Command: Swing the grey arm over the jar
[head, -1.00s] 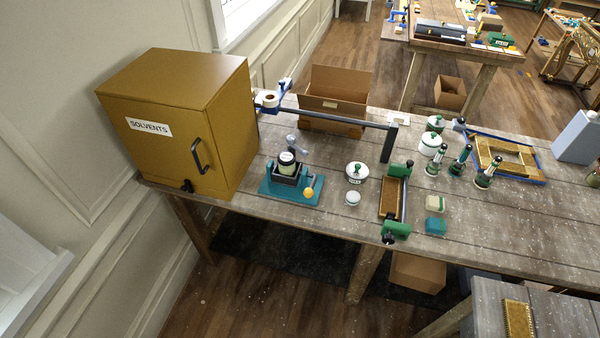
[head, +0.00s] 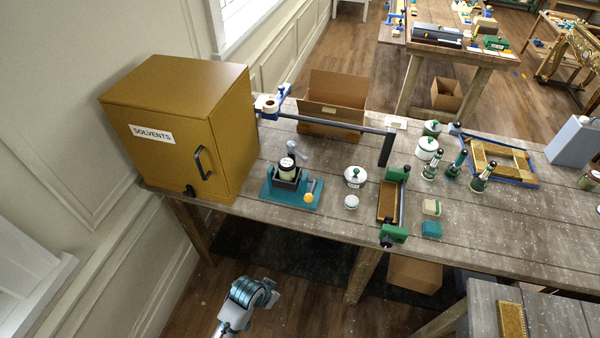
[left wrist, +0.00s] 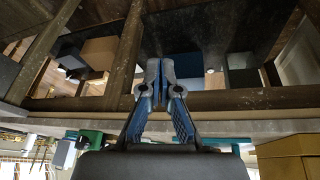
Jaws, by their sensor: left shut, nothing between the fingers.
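The grey arm (head: 335,124) is a dark bar that runs right from a blue clamp (head: 270,106) beside the cabinet. A flat dark piece (head: 387,147) hangs down at its right end. A jar with a dark lid (head: 287,166) sits in a holder on a teal base (head: 278,192), in front of the bar and left of its end. Part of my left arm shows low in the head view, in front of the bench and well below the jar. In the left wrist view my left gripper (left wrist: 163,92) is shut and empty, near the bench's front edge. My right gripper is not in view.
The yellow solvents cabinet (head: 180,130) stands at the bench's left end. An open cardboard box (head: 333,105) is behind the bar. A white pot (head: 354,178), a green-ended fixture (head: 391,205) and green-capped bottles (head: 456,165) stand to the right.

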